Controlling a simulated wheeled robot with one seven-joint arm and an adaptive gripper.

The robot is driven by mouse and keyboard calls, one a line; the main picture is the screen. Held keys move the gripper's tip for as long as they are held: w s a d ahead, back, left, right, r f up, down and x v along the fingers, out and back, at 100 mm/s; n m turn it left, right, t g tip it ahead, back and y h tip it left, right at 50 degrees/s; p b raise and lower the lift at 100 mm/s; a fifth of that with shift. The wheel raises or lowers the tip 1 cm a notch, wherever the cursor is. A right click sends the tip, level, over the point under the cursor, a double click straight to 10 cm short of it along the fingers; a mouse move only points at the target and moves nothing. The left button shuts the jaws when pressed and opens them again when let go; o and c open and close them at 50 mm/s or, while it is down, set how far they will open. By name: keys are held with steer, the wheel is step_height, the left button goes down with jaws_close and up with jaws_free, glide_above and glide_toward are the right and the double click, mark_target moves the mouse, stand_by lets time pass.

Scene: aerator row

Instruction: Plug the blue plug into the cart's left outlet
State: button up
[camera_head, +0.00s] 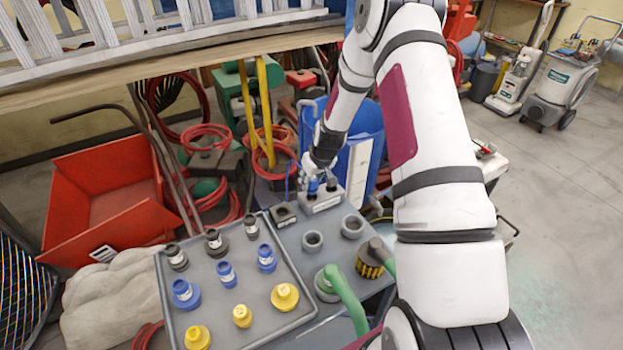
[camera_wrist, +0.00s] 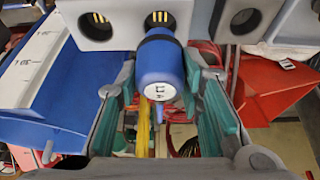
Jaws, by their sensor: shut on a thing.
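The blue plug (camera_wrist: 157,62) is clamped between the teal-padded fingers of my gripper (camera_wrist: 160,80) in the wrist view, its pale, marked end cap towards the camera. Its far end overlaps the lower edge of the middle round opening of a grey outlet block (camera_wrist: 127,40). Yellow contacts show above the plug. I cannot tell whether any of it is inside. Other round openings lie to the left and right. In the head view my gripper (camera_head: 321,180) is just above the grey outlet block (camera_head: 322,203) on the cart top (camera_head: 297,238); fingers and plug are small and hard to separate.
A grey tray (camera_head: 211,302) left of the block holds several black, blue and yellow plugs. Grey ring sockets (camera_head: 313,241), a green hose (camera_head: 346,297) and a black-yellow piece (camera_head: 369,264) stand nearby. A blue bin (camera_head: 368,140) stands behind; a red cart (camera_head: 105,195) is at left.

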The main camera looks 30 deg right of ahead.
steer(key=shift+f+b, duration=0.65)
steer(key=shift+f, duration=1.45)
steer(key=o, duration=1.3)
steer(key=shift+r, duration=0.1)
